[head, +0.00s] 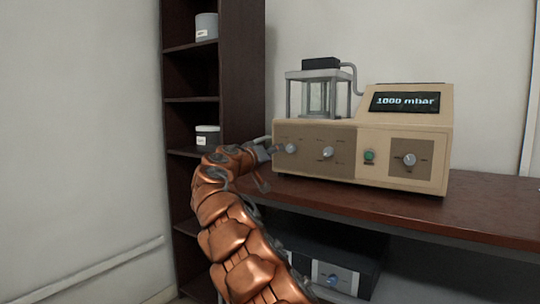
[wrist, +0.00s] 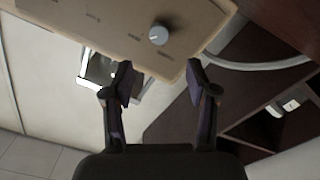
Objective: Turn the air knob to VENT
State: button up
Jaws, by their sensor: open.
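A beige instrument (head: 340,170) stands on the dark red bench. Its display (head: 405,101) reads "1000 mbar". Its front carries a left knob (head: 291,148), a middle knob (head: 327,152) and a right knob (head: 409,160). The labels are too small to read, so I cannot tell which is the air knob. My gripper (head: 266,162) is at the instrument's left end, close to the left knob. In the wrist view my gripper (wrist: 160,76) is open and empty. A grey knob (wrist: 158,35) lies beyond the gap between the fingertips, apart from them.
A green button (head: 369,156) sits between the middle and right knobs. A metal frame with a black top (head: 321,64) and a hose stands behind. A dark shelf (head: 190,100) with jars is close at left. A black unit (head: 335,265) is under the bench (head: 490,210).

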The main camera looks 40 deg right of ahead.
jog(key=shift+s+a, duration=0.25)
jog(key=shift+a, duration=0.3)
dwell(0.4)
jog(key=s+a+r+g+y+p, duration=0.2)
jog(key=s+a+r+p, duration=0.15)
jog(key=s+p, duration=0.45)
jog(key=s+a+r+g+y+p, duration=0.25)
jog(key=s+r+p, duration=0.25)
jog(key=s+p, duration=0.3)
jog(key=s+a+f+n+y+p, duration=0.2)
jog(key=s+a+y+p, duration=0.2)
jog(key=s+a+p, duration=0.3)
jog(key=s+a+f+n+g+y+p, duration=0.1)
jog(key=s+a+f+n+y+p, duration=0.1)
jog(key=s+a+p, duration=0.6)
jog(key=s+a+f+n+g+y+p, duration=0.1)
jog(key=s+a+n+y+p, duration=0.3)
jog(key=s+a, duration=1.1)
jog(key=a+f+y+p, duration=0.1)
jog(key=a+y+p, duration=0.1)
jog(key=a+p, duration=0.2)
jog(key=shift+a+y, duration=0.35)
jog(key=shift+a, duration=0.1)
